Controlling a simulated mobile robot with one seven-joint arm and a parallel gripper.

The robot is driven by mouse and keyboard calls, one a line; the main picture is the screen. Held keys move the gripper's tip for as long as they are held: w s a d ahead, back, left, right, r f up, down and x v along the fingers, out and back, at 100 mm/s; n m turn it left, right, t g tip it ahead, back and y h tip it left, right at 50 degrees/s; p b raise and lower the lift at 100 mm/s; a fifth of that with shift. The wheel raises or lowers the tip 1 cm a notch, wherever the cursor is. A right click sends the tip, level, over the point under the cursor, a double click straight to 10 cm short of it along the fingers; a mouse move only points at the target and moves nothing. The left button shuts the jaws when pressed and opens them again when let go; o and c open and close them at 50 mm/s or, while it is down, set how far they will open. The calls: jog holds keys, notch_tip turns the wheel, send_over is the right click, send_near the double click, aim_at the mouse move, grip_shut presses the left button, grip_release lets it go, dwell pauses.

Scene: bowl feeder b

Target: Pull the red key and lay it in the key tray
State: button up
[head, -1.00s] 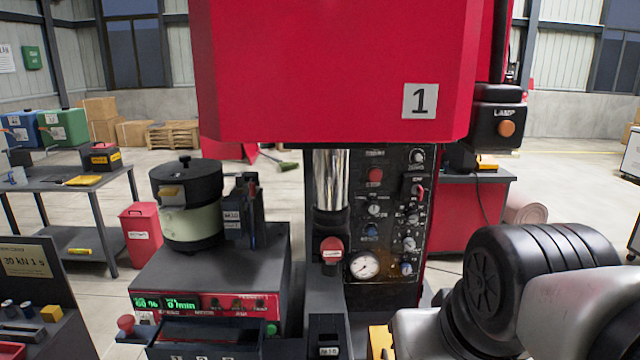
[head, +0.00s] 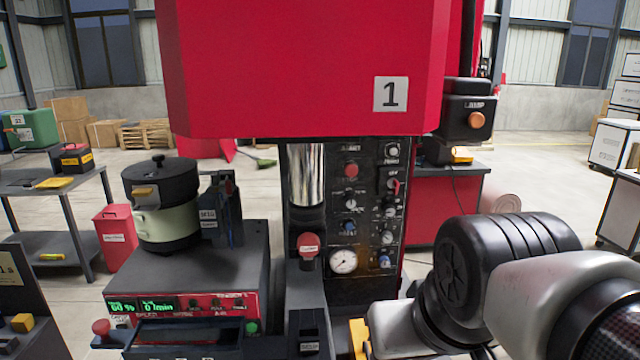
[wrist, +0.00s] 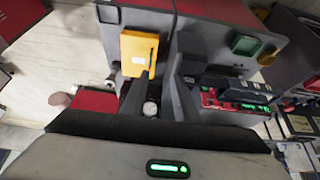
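A small red key-like handle (head: 393,186) sits in a switch on the right side of the dark control panel (head: 368,215) of the red machine. In the wrist view I cannot make out the key. My gripper (wrist: 164,72) shows there as two dark fingers, apart, with nothing visible between their tips. A yellow box (wrist: 138,58) lies beyond the left finger. In the head view my gripper is hidden and only my arm shows at lower right. I cannot tell which thing is the key tray.
The feeder bowl (head: 165,200) stands on a grey box with a green display (head: 145,306), left of the panel. A red knob (head: 308,250) juts out left of the gauge (head: 343,261). A lamp box (head: 468,108) hangs at right. Open floor lies behind.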

jog(key=o, duration=0.3)
jog(key=shift+o, duration=0.7)
jog(key=shift+w+d, duration=0.15)
jog(key=shift+w, duration=0.2)
jog(key=w+d+r+n+t+b, duration=0.1)
jog(key=w+d+n+t+b, duration=0.2)
jog(key=w, duration=0.8)
jog(key=w+d+r+n+t+b, duration=0.1)
jog(key=w+d+n+t+b, duration=0.2)
jog(key=w+d+n+t, duration=0.2)
jog(key=w+d+r+n+t+b, duration=0.1)
jog(key=w+d+n+t+b, duration=0.3)
jog(key=w, duration=1.4)
jog(key=n, duration=0.4)
jog(key=shift+w+d+r+n+t, duration=0.3)
jog(key=shift+w+r+n, duration=0.05)
jog(key=shift+r+n, duration=0.05)
